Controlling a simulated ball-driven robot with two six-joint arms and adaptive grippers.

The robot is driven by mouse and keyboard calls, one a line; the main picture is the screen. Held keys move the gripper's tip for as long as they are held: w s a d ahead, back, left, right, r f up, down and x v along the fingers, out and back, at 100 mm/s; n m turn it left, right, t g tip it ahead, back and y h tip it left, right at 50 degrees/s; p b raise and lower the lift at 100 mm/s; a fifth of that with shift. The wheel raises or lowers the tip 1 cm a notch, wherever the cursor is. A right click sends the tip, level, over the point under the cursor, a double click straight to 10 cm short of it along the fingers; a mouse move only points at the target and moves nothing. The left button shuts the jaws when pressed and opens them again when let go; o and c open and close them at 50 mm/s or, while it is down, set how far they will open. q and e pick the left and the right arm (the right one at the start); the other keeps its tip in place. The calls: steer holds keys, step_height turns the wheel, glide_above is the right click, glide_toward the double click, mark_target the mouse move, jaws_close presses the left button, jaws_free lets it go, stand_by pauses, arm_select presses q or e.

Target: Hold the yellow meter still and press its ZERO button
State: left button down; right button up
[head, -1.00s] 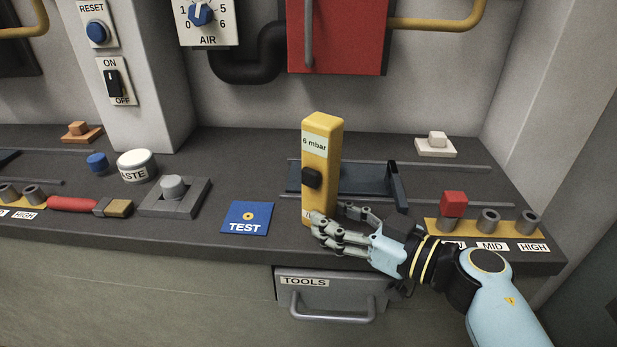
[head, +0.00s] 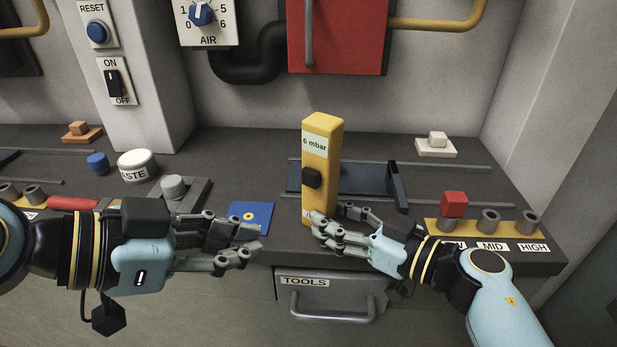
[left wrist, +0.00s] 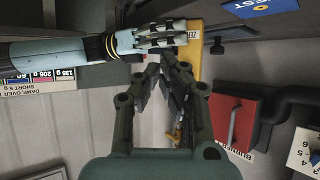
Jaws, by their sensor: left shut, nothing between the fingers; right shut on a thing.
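The yellow meter (head: 321,135) stands upright on the grey bench, with a "6 mbar" display and a dark knob on its front. My right gripper (head: 322,229) is shut on its lower part, its fingers covering most of the label there. In the left wrist view the meter (left wrist: 191,62) shows part of a label starting "ZE", beside the fingers of my right gripper (left wrist: 176,38); I cannot make out the button itself. My left gripper (head: 256,241) is shut and empty, left of the meter and apart from it, over the front of the blue TEST plate. Its fingers also show in the left wrist view (left wrist: 172,68).
The blue TEST plate (head: 262,212) lies left of the meter, partly covered. A dark tray (head: 365,179) is behind it. A red block (head: 453,204) and grey cylinders stand at the right. The TOOLS drawer (head: 331,297) is below the bench edge.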

mark_target(311, 178)
steer(key=shift+s+f, duration=0.1)
steer(key=shift+f, duration=0.1)
arm_select(q)
steer(key=shift+r, duration=0.15)
steer(key=w+d, duration=0.4)
steer(key=w, duration=0.3)
steer(key=shift+w+d, duration=0.15)
steer(key=shift+w, duration=0.2)
stand_by(1.4)
steer(key=shift+w+d, duration=0.25)
steer(key=shift+w, duration=0.15)
